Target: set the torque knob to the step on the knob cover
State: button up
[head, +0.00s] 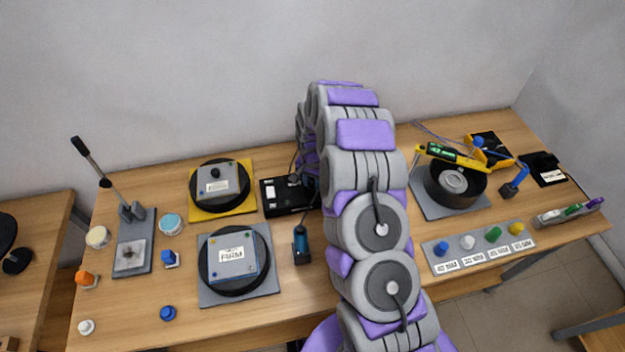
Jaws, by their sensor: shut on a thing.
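My arm rises through the middle of the head view, bends over at the top and comes down on its far side. My gripper is hidden behind the arm links, so neither its jaws nor anything in them shows. A blue and black driver-like tool (301,244) is upright just left of the arm, in front of a black box (284,197). A grey strip (478,263) on the right carries blue (441,248), white (467,242), green (493,233) and yellow (516,228) caps above printed labels. I cannot tell which part is the torque knob or its cover.
A round black fixture (455,190) with a yellow display tool (453,157) stands right of the arm. Two turntables, on a yellow plate (248,170) and a grey plate (272,287), stand left. A lever press (133,253) and loose caps, including a blue one (168,313), are further left.

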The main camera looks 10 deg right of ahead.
aim_at(312, 182)
jog(key=shift+w, duration=0.1)
dwell(0.4)
jog(key=o, duration=1)
jog(key=shift+o, duration=0.2)
jog(key=shift+r, duration=0.15)
notch_tip(312, 182, up, 17)
jog(key=shift+p, duration=0.4)
jog(key=shift+a, duration=0.1)
